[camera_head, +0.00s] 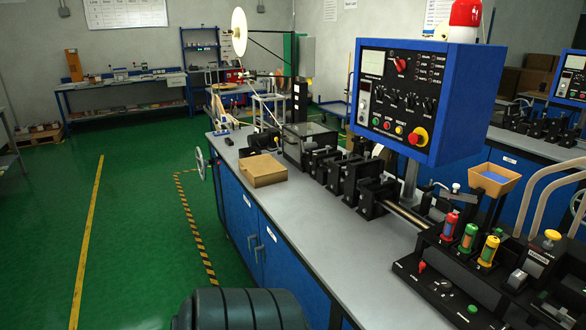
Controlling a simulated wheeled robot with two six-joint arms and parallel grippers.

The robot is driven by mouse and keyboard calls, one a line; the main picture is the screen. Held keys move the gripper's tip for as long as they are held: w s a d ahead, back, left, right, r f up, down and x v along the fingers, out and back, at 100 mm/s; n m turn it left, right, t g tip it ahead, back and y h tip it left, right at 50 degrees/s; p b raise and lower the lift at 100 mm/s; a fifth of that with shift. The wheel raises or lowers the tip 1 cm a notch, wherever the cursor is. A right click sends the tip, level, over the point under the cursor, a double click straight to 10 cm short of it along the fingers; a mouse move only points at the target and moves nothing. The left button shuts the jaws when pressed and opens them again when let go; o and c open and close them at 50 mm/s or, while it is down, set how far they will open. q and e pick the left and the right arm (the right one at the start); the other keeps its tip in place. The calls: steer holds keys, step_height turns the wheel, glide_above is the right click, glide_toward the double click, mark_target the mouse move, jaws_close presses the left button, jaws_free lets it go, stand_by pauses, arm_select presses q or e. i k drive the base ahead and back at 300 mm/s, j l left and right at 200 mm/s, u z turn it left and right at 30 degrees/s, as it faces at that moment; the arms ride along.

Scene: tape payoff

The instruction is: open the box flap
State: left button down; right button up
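A cardboard box (262,170) sits on the grey top of the blue workbench, near its left edge. It looks low and flat, with its top appearing closed; I cannot make out the flap's edges at this size. Neither of my grippers shows in the head view. A dark rounded part at the bottom edge of the picture may be part of my own body.
The workbench (310,228) has clear top in front of the box. A row of black machine units (352,178) stands right of it, with a blue control panel (405,95) above. A handwheel (199,164) juts from the bench's left side. Green floor lies open at left.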

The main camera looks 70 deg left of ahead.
mark_target(261, 165)
steer(key=u, duration=2.75)
steer(key=i+j+z, duration=0.35)
steer(key=i+j, duration=0.35)
